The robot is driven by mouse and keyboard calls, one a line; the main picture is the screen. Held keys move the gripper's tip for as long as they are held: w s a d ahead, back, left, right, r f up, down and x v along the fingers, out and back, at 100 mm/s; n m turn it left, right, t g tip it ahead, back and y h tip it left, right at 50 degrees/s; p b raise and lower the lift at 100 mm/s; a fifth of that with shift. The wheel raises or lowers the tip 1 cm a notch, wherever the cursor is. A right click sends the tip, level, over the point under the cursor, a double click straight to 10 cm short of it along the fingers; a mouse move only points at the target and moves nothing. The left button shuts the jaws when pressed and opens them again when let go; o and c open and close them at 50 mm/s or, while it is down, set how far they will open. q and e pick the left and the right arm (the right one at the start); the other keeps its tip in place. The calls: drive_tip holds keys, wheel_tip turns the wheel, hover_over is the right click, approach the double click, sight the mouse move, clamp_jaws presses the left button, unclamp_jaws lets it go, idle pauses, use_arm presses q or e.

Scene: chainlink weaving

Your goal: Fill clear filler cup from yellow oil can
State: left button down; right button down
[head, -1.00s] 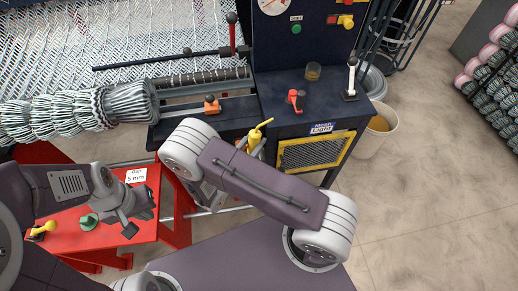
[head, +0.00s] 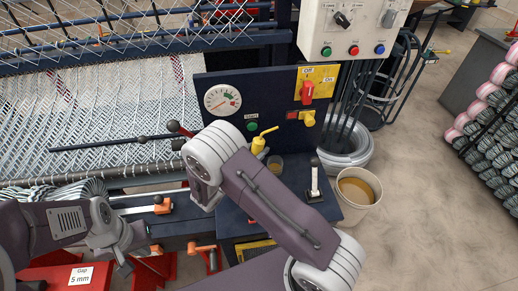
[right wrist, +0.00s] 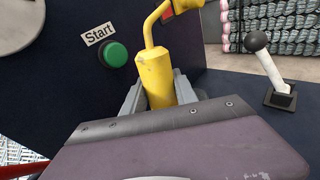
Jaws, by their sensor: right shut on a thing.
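My right gripper (right wrist: 160,100) is shut on the body of the yellow oil can (right wrist: 156,75). The can is roughly upright, with its bent spout at the top. In the head view the can (head: 259,146) shows just past my right wrist, which hides the right gripper there. The clear filler cup (head: 275,168), with some amber tint inside, stands on the dark machine top, right of and slightly below the can in the picture. The cup is not visible in the right wrist view. My left gripper (head: 138,245) is at lower left, away from both; its jaws are unclear.
A lever with a white shaft (head: 314,180) stands right of the cup. Behind is a dark panel with a gauge (head: 222,99), a green Start button (head: 252,127) and a red switch (head: 307,91). A bucket (head: 358,190) of amber liquid stands on the floor at right.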

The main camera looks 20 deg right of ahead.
drive_tip(key=shift+s+a, duration=0.2)
drive_tip(key=shift+a, duration=0.1)
drive_tip(key=shift+a+f, duration=0.1)
drive_tip(key=shift+a, duration=0.1)
drive_tip(key=f+y, duration=0.1)
drive_tip(key=a+f+m+y, duration=0.1)
drive_tip(key=f, duration=0.1)
drive_tip(key=a+f+m+g+y, duration=0.1)
drive_tip(key=f, duration=0.1)
drive_tip(key=shift+w+f+y, duration=0.1)
drive_tip(key=shift+f+y, duration=0.1)
drive_tip(key=shift+y, duration=0.1)
drive_tip(key=shift+w, duration=0.1)
drive_tip(key=shift+b, duration=0.3)
drive_tip(key=shift+f+b, duration=0.35)
drive_tip(key=shift+b, duration=0.05)
drive_tip(key=shift+a+r+m+y+p, duration=0.2)
drive_tip(key=shift+r+m+y+p, duration=0.05)
drive_tip(key=shift+r+y, duration=0.25)
drive_tip(key=shift+a+r+m+y+p, duration=0.15)
drive_tip(key=shift+r+m+y+p, duration=0.1)
drive_tip(key=shift+r+y, duration=0.25)
idle(1.2)
